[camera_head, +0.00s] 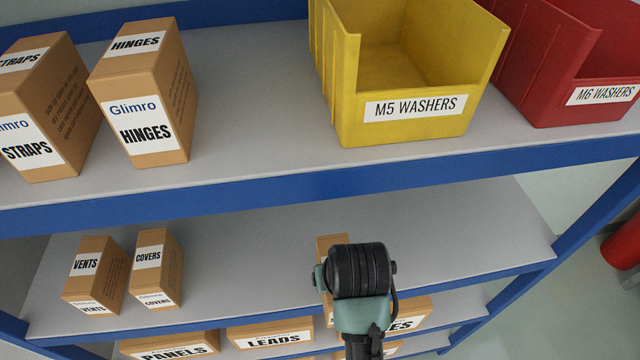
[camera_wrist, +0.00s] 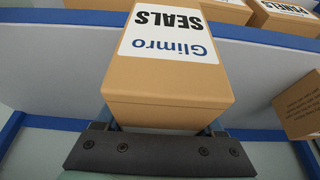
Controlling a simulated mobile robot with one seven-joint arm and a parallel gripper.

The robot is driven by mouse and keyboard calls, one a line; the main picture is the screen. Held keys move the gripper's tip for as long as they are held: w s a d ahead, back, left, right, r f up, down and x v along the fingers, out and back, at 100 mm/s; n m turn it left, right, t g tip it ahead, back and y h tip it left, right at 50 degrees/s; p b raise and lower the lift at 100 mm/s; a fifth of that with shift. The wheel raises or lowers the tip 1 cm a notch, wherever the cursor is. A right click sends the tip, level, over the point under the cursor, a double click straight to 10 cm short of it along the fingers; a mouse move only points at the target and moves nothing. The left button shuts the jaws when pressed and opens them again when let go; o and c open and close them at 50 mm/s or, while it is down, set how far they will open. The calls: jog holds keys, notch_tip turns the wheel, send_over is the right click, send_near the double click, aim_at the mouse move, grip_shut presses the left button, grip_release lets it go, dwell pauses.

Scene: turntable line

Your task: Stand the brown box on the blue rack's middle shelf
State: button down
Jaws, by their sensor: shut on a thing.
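My gripper (camera_wrist: 166,128) is shut on a brown box (camera_wrist: 165,85) with a white label reading Glimro SEALS, which appears upside down in the wrist view. In the head view, only a strip of that box (camera_head: 331,243) shows behind my dark wrist, and the fingers are hidden. The blue rack's middle shelf (camera_head: 240,262) is a grey board with a blue frame. The held box is at the right half of this shelf in the picture. I cannot tell whether its base touches the shelf.
The VENTS box (camera_head: 96,272) and COVERS box (camera_head: 157,268) stand at the middle shelf's left. The top shelf (camera_head: 250,135) overhangs it, bearing a HINGES box (camera_head: 145,95), yellow bin (camera_head: 405,110) and red bin (camera_head: 575,85). A LEADS box (camera_head: 270,334) is below. Middle-shelf space right of COVERS is clear.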

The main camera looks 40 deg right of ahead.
jog(key=w+d, duration=0.1)
jog(key=w, duration=0.2)
jog(key=w+d+p, duration=0.1)
jog(key=w+d, duration=0.1)
jog(key=w, duration=0.1)
jog(key=w+d, duration=0.1)
jog(key=w, duration=0.3)
jog(key=shift+d, duration=0.4)
jog(key=shift+f+p, duration=0.6)
jog(key=shift+f, duration=1.15)
jog(key=shift+f, duration=0.2)
grip_release()
